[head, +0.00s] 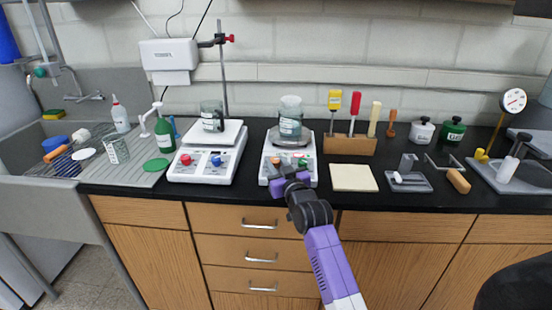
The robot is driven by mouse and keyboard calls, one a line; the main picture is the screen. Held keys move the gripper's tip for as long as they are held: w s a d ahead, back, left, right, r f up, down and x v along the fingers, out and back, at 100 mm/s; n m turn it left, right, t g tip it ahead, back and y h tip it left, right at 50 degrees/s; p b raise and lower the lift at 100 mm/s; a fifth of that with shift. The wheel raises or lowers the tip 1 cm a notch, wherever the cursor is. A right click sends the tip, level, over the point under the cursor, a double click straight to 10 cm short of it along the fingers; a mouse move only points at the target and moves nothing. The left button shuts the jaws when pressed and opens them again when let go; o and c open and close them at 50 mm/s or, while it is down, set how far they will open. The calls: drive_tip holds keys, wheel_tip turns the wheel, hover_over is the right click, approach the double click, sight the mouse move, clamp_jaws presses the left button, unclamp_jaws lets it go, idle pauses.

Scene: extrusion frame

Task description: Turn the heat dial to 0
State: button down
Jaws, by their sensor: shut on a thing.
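The right hotplate (268,175) is a white unit with a dark top plate bearing a glass beaker (290,122) of greenish liquid. An orange knob (276,161) and a green knob (303,162) show on its sloped front panel. My purple and dark grey gripper (287,174) is at this panel, shut, between and just below the two knobs. My gripper hides the dial part it is shut on, and any scale marks are too small to read.
A second beaker (212,117) stands on the left hotplate, beside a stand rod (223,70). A pale square pad (353,178) and a wooden tool rack (350,145) are to the right. The black counter's front edge runs below my gripper.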

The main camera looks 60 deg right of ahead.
drive_tip(key=shift+s+d+f+n+t+y+b, duration=0.15)
drive_tip(key=shift+n+t+y+b, duration=0.25)
drive_tip(key=shift+n+y+b, duration=0.35)
drive_tip(key=shift+w+d+f+n+t+y+b, duration=0.1)
drive_tip(key=shift+n+t+y+b, duration=0.3)
drive_tip(key=shift+b, duration=0.55)
drive_tip(key=n+y+b, duration=0.1)
drive_tip(key=b, duration=0.1)
drive_tip(key=shift+s+t+b, duration=0.1)
drive_tip(key=shift+t+b, duration=0.3)
drive_tip(key=shift+n+y+b, duration=0.35)
drive_tip(key=shift+y+b, duration=0.3)
drive_tip(key=shift+b, duration=0.05)
drive_tip(key=shift+r+n+y+b, duration=0.2)
drive_tip(key=shift+n+y+b, duration=0.2)
drive_tip(key=shift+b, duration=0.1)
drive_tip(key=c, duration=1.1)
unclamp_jaws()
